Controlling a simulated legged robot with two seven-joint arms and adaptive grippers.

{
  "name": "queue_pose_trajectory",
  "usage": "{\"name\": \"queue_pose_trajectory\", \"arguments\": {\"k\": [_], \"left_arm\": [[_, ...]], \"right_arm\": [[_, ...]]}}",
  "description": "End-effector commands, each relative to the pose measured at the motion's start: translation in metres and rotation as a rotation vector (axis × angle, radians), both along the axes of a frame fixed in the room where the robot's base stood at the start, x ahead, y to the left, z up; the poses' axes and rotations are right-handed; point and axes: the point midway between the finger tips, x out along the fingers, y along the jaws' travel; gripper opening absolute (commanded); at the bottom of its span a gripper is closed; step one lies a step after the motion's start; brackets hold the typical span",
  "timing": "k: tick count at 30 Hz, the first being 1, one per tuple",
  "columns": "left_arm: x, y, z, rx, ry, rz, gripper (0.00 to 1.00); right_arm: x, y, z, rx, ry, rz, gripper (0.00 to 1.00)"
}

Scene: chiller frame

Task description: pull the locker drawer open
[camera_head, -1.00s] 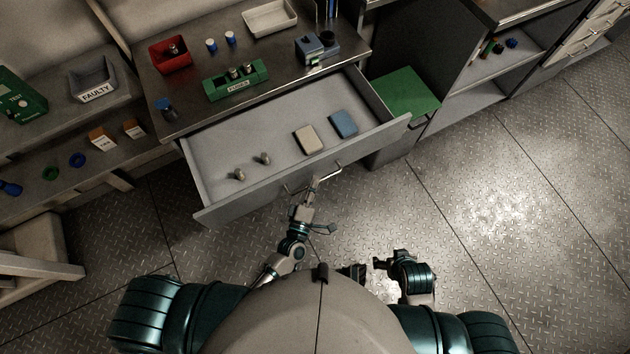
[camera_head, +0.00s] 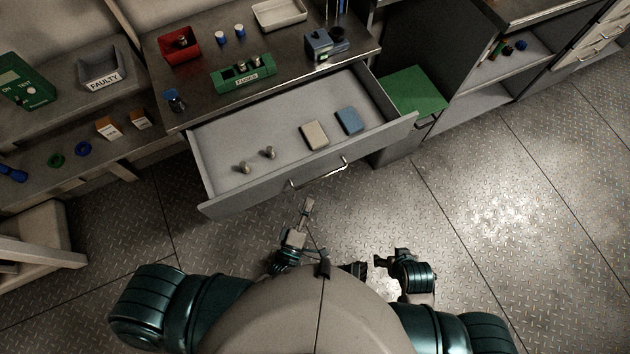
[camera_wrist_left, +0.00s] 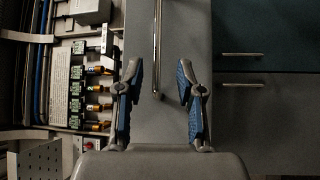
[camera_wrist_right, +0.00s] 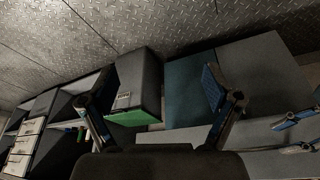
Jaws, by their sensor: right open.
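The locker drawer (camera_head: 240,195) stands pulled out from under the workbench, its inside showing. Its metal bar handle (camera_head: 320,174) is on the front face. The handle (camera_wrist_left: 157,45) also shows upright in the left wrist view, ahead of and between the fingers. My left gripper (camera_head: 308,208) is open and empty, in front of the drawer and apart from the handle. Its spread fingers (camera_wrist_left: 159,78) show in the left wrist view. My right gripper (camera_head: 380,262) is open and empty, low beside my body, away from the drawer. Its fingers (camera_wrist_right: 150,90) are wide apart.
The drawer holds a beige block (camera_head: 314,135), a blue block (camera_head: 349,120) and two small grey pieces (camera_head: 257,160). The workbench top (camera_head: 205,105) carries a red bin (camera_head: 180,44) and a green fuse holder (camera_head: 243,78). A green-topped cabinet (camera_head: 412,92) stands right. Floor in front is clear.

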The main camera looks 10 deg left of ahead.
Motion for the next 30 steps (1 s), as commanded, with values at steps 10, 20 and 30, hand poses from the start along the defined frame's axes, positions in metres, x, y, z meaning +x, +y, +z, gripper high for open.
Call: {"name": "queue_pose_trajectory", "arguments": {"k": [10, 20, 30], "left_arm": [[-0.033, 0.008, -0.005, 0.0, 0.001, 0.0, 0.37], [-0.033, 0.008, -0.005, 0.0, 0.0, 0.001, 0.37], [-0.028, 0.002, -0.015, 0.106, 0.036, -0.044, 0.37]], "right_arm": [[0.0, -0.001, 0.0, 0.001, 0.0, 0.0, 0.89], [0.0, -0.001, 0.0, 0.0, 0.0, 0.0, 0.89], [0.003, 0.0, -0.012, -0.001, 0.01, 0.001, 0.89]]}}
